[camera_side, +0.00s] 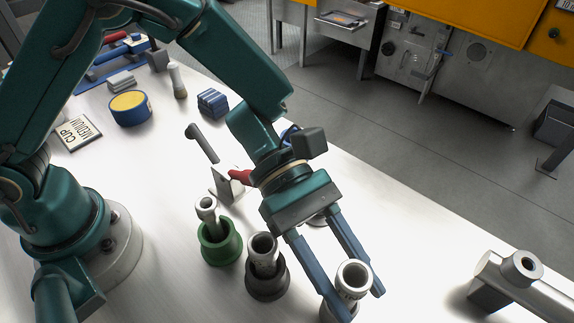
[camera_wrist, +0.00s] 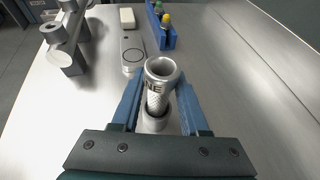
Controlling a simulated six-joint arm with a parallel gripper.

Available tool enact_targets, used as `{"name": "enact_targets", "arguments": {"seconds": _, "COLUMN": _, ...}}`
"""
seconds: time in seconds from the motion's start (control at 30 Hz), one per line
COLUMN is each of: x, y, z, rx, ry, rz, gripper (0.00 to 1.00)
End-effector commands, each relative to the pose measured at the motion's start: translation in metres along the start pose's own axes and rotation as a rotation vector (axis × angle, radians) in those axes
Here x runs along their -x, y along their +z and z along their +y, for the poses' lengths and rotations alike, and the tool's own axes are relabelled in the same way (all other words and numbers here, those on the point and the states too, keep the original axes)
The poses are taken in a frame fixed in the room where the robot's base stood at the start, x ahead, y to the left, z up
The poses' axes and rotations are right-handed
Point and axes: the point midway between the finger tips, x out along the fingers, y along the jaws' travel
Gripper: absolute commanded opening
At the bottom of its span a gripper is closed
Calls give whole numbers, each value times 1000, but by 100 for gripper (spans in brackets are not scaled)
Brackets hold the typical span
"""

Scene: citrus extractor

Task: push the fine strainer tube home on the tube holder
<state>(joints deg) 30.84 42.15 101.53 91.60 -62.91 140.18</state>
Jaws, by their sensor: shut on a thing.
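The fine strainer tube (camera_wrist: 156,98) is a pale, mesh-patterned tube with a wide ringed mouth and dark letters, of which "NE" can be read. It also shows in the side view (camera_side: 353,278) at the bottom. My gripper (camera_side: 360,304) is shut on it, with one blue finger on each side; the wrist view shows my gripper (camera_wrist: 158,86) too. The tube's lower end is inside or right above a light grey cup (camera_wrist: 153,124); its seating is hidden. A grey horizontal cylinder with an upright open collar (camera_side: 522,265), possibly the tube holder, stands apart at the right.
A green cup (camera_side: 221,249) and a dark cup (camera_side: 267,284), each with a pale tube, stand left of my gripper. A blue rack (camera_wrist: 166,36), a flat grey plate (camera_wrist: 132,52) and a white block (camera_wrist: 127,18) lie farther off.

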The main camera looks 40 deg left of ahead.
Motion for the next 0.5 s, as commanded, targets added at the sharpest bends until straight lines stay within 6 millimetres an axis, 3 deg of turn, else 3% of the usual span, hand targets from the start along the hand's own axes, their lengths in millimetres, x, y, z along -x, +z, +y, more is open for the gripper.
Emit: {"name": "enact_targets", "arguments": {"seconds": 0.5, "x": 8, "y": 19, "z": 0, "rx": -2, "ry": 0, "rz": -2, "gripper": 0}}
